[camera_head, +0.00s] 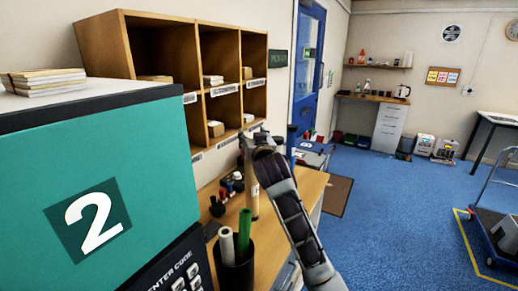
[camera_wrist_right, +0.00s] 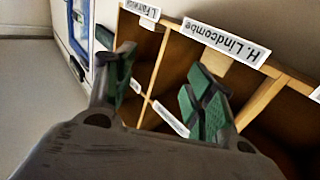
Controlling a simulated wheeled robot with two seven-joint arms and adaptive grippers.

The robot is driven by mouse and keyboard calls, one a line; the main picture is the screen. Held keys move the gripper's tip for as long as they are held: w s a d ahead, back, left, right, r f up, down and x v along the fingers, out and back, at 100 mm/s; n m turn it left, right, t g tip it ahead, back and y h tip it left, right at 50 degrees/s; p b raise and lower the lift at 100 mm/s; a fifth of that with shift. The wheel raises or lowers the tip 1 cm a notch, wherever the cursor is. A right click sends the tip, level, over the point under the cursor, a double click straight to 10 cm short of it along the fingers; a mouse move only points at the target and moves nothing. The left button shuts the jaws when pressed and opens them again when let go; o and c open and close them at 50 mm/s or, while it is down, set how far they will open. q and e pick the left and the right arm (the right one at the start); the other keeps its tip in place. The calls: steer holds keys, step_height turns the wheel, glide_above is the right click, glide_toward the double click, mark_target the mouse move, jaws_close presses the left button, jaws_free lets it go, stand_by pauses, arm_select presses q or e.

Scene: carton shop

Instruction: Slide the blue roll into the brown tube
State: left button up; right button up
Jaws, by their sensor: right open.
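My right gripper (camera_head: 256,140) is raised in front of the pigeonhole shelf, above the desk. In the right wrist view its green-padded fingers (camera_wrist_right: 160,72) are spread apart with nothing between them. A pale tan upright cylinder (camera_head: 252,200) stands below the gripper, partly hidden by my arm; I cannot tell for sure whether it is the brown tube. A black cup (camera_head: 236,275) nearer by holds a whitish roll (camera_head: 227,246) and a green roll (camera_head: 244,232). I cannot make out a blue roll. My left gripper is not in view.
The wooden pigeonhole shelf (camera_head: 190,24) stands along the wall, with name labels in the wrist view (camera_wrist_right: 222,45). A teal box marked 2 (camera_head: 150,170) fills the near left. Small dark items (camera_head: 230,186) stand on the wooden desk (camera_head: 312,184). Blue floor (camera_head: 400,210) lies open to the right.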

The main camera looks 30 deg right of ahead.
steer(key=v, duration=1.1)
steer(key=shift+f, duration=0.1)
stand_by(1.5)
